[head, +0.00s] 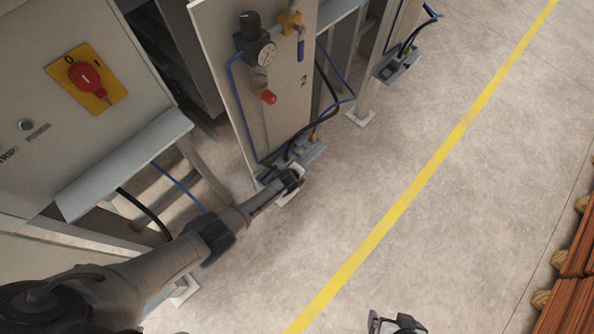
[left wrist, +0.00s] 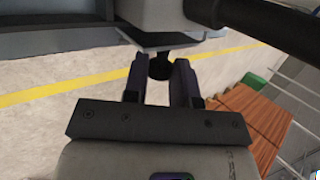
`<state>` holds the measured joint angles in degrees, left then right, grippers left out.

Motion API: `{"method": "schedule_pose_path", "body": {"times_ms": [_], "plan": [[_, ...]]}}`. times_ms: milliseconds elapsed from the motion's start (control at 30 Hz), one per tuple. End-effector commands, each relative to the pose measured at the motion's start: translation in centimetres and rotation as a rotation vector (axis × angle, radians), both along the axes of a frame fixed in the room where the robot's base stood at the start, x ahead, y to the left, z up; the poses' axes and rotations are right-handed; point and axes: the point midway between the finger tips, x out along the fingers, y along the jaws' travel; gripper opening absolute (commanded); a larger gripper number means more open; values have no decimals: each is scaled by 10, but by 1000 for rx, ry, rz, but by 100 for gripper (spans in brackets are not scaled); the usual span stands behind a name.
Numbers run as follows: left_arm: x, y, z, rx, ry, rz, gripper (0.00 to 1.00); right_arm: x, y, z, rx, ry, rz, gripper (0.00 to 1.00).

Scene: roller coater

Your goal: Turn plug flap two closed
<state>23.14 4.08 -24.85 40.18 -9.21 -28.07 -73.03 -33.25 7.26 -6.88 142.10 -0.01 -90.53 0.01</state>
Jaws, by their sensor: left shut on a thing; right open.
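The plug box at panel two (head: 311,152) is low on the panel marked 2, with cables running into it. My left gripper (head: 291,178) is at the near lower end of this box and hides part of it. In the left wrist view, the left gripper's two fingers (left wrist: 160,82) are shut on a black knob (left wrist: 160,66) below a pale plate (left wrist: 150,40). I take the plate to be plug flap two; its exact angle is hard to tell. My right gripper (head: 394,323) is open and empty at the bottom edge, over the floor, partly cut off.
Panel two (head: 285,100) carries a gauge, a red knob and a yellow valve. Another plug box (head: 398,65) is farther back. A cabinet with a red switch (head: 85,77) stands at left. Floor along the yellow line (head: 425,175) is clear. Brown stacked boards (head: 575,275) lie at right.

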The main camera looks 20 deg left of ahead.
Motion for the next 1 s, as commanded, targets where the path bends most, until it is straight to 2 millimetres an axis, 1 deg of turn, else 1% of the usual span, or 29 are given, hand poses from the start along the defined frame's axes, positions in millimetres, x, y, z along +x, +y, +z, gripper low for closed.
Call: {"method": "schedule_pose_path", "body": {"times_ms": [33,200,667,700,933,1000], "plan": [[0,1,2,-9,3,0,2,0,0,3,0,0,0,100],[1,1,1,-29,10,-1,2,0,0,6,0,0,0,100],[0,2,0,-36,14,0,2,0,3,6,9,0,-6,100],[0,2,0,-36,14,0,29,0,3,6,11,1,-7,100],[0,2,0,-36,14,0,51,0,3,6,11,1,-7,100],[0,2,0,-36,14,0,51,0,3,6,11,1,-7,100]]}}
